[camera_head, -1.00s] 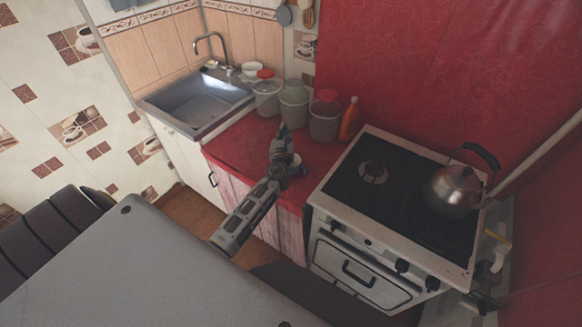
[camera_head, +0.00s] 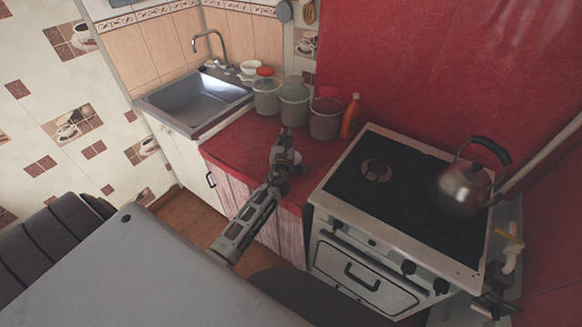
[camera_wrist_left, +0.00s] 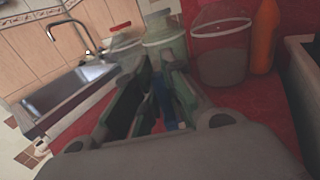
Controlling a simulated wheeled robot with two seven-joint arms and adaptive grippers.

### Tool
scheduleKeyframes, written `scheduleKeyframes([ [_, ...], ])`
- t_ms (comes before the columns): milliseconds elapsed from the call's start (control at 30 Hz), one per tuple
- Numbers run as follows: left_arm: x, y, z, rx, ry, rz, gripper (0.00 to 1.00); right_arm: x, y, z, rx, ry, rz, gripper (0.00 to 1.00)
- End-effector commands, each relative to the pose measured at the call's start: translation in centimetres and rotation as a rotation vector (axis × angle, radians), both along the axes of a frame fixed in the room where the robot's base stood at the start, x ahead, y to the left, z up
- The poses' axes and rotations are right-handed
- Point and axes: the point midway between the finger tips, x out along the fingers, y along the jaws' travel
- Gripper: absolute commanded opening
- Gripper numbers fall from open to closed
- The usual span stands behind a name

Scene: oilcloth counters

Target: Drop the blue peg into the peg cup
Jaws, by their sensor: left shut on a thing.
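My left gripper (camera_head: 286,134) is over the red counter, in front of the buckets. In the left wrist view its two fingers are closed around a narrow blue thing, the blue peg (camera_wrist_left: 168,112), mostly hidden between them. The peg cannot be made out in the head view. A small pale round thing (camera_head: 297,158) shows just right of the gripper, partly hidden by it; it may be the peg cup, but I cannot tell. My right gripper is not in view.
Several buckets stand at the back of the red counter (camera_head: 233,143), with an orange bottle (camera_head: 350,117) beside them. The sink (camera_head: 195,100) is left. The stove (camera_head: 395,190) with a kettle (camera_head: 464,190) is right. A grey surface (camera_head: 130,270) fills the lower left.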

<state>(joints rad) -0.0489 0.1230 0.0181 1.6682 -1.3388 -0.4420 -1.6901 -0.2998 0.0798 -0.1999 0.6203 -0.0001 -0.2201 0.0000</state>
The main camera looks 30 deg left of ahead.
Motion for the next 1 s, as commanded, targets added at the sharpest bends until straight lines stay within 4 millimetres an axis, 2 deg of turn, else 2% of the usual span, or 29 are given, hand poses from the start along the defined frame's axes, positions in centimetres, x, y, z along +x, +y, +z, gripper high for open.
scheduleKeyframes([
  [200, 0.0, -0.01, -0.73, 0.0, 0.0, 0.0, 0.0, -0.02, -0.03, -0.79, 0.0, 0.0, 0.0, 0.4],
  [600, 0.01, 0.0, -0.76, 0.0, 0.0, 0.0, 0.0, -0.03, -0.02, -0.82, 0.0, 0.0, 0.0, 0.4],
  [633, 0.0, -0.01, -0.76, 0.0, 0.0, 0.0, 0.14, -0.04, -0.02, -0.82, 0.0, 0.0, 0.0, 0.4],
  [800, 0.0, -0.01, -0.76, 0.0, 0.0, 0.0, 0.35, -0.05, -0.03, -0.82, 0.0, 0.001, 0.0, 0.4],
  [1000, 0.0, -0.01, -0.77, 0.0, 0.0, 0.0, 0.36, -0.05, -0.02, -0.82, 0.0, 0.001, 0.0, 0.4],
])
